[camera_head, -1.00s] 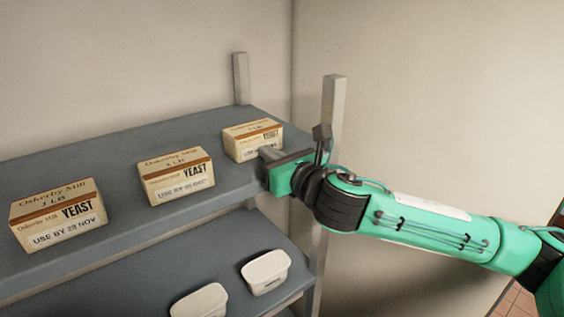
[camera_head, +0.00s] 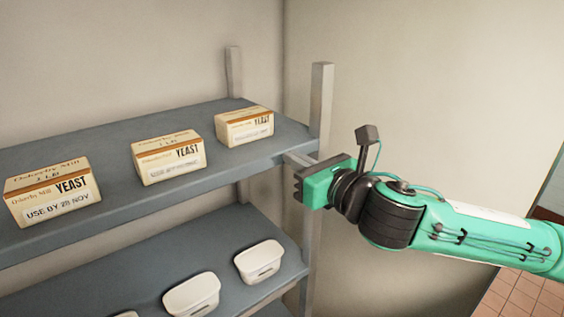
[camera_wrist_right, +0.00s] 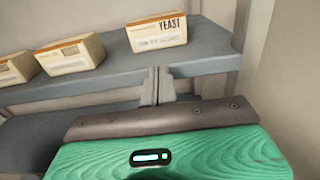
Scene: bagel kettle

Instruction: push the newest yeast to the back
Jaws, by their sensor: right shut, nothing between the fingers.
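Three cream yeast boxes with brown bands stand in a row on the upper shelf (camera_head: 110,212). The left box (camera_head: 52,195) reads USE BY 28 NOV. The date strips on the middle box (camera_head: 168,157) and the right box (camera_head: 244,127) are too blurred to read. The right box stands farther from the front edge than the other two. My right gripper (camera_head: 292,159) is shut and empty, in front of the shelf's right end, apart from the right box. In the right wrist view its fingers (camera_wrist_right: 158,86) point toward the shelf, below the right box (camera_wrist_right: 157,33). My left gripper is not visible.
A grey shelf post (camera_head: 320,105) rises at the right end, close to my right gripper. White lidded tubs (camera_head: 258,262) stand on the lower shelf (camera_head: 225,240). Walls close off the back and right. The space in front of the shelf is open.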

